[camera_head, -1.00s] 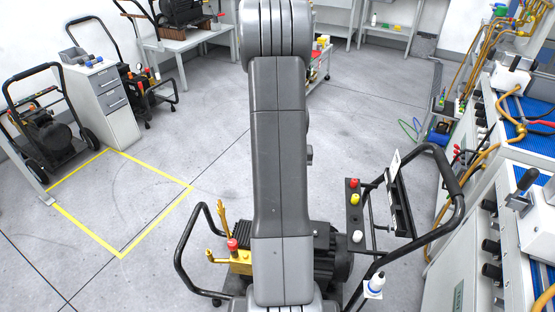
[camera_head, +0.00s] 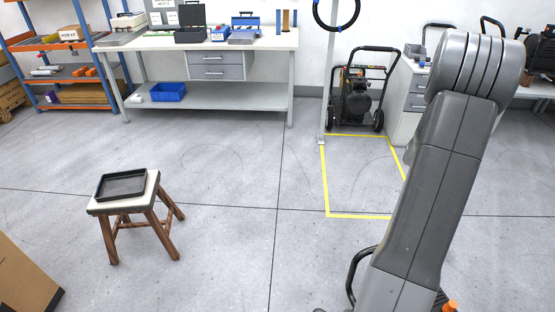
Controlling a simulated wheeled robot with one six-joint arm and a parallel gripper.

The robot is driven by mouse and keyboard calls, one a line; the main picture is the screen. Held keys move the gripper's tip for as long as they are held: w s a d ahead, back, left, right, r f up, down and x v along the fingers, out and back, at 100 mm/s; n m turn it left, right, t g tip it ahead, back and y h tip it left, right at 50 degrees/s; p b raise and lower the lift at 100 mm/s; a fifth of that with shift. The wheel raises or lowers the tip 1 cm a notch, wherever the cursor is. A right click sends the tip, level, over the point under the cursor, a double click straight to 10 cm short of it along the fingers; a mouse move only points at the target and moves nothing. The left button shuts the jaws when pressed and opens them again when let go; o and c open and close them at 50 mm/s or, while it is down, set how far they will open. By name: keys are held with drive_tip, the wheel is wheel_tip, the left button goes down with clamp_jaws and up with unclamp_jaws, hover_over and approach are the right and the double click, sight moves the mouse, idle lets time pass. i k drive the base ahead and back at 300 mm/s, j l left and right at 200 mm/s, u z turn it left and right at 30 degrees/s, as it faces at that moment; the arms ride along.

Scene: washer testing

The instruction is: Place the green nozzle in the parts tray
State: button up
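A shallow black tray (camera_head: 123,187) lies on the pale top of a small wooden stool (camera_head: 95,208), standing on the floor at the left. It looks empty and is probably the parts tray. I cannot make out a green nozzle in this view. My grey arm rises on the right side of the picture, well to the right of the stool. My gripper is out of view, so I cannot see whether it holds anything.
A workbench (camera_head: 272,41) with drawers and toolboxes stands at the back, with a blue bin (camera_head: 169,92) on its lower shelf. Shelving (camera_head: 60,47) is at back left. A cardboard box (camera_head: 22,283) is at lower left. Open floor lies between stool and yellow floor marking (camera_head: 357,215).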

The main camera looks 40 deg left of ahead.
sight(123, 186)
drive_tip(key=j+u, duration=0.65)
drive_tip(key=u, duration=0.15)
drive_tip(key=i+j+u, duration=0.15)
drive_tip(key=j+u, duration=0.25)
drive_tip(key=i+j+u, duration=0.1)
drive_tip(key=u, duration=0.3)
drive_tip(key=i+j+u, duration=0.3)
drive_tip(key=i+j, duration=0.35)
drive_tip(key=j, duration=0.15)
drive_tip(key=i+j+u, duration=0.3)
drive_tip(key=i+j, duration=0.8)
drive_tip(key=i, duration=0.1)
